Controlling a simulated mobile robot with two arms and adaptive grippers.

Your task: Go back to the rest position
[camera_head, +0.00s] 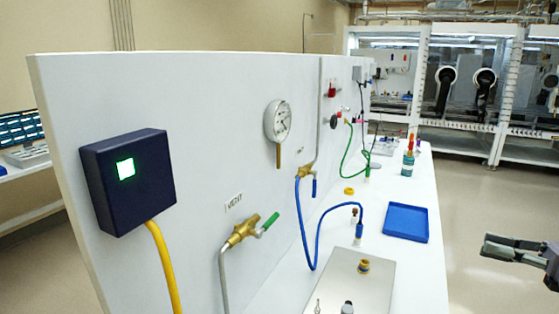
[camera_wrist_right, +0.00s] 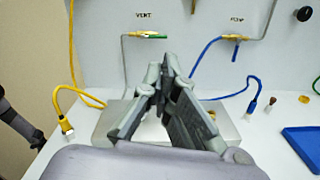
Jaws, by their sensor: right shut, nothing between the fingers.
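My right gripper (camera_head: 488,245) is at the right edge of the head view, in the air over the floor, clear of the white bench. It also shows in the right wrist view (camera_wrist_right: 169,65), where its fingers come together at the tips with nothing between them. They point toward the panel and hide part of the metal plate (camera_wrist_right: 105,120). A dark jointed part (camera_wrist_right: 22,125) at the left edge of the wrist view looks like my left arm's end. Its jaws cannot be made out.
The white panel (camera_head: 80,220) carries a dark blue box (camera_head: 145,210) with a lit green square, a gauge (camera_head: 278,122) and valves with hoses. On the bench (camera_head: 413,285) are a blue tray (camera_head: 407,223) and a bottle (camera_head: 407,165). The floor (camera_head: 470,200) right of the bench is open.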

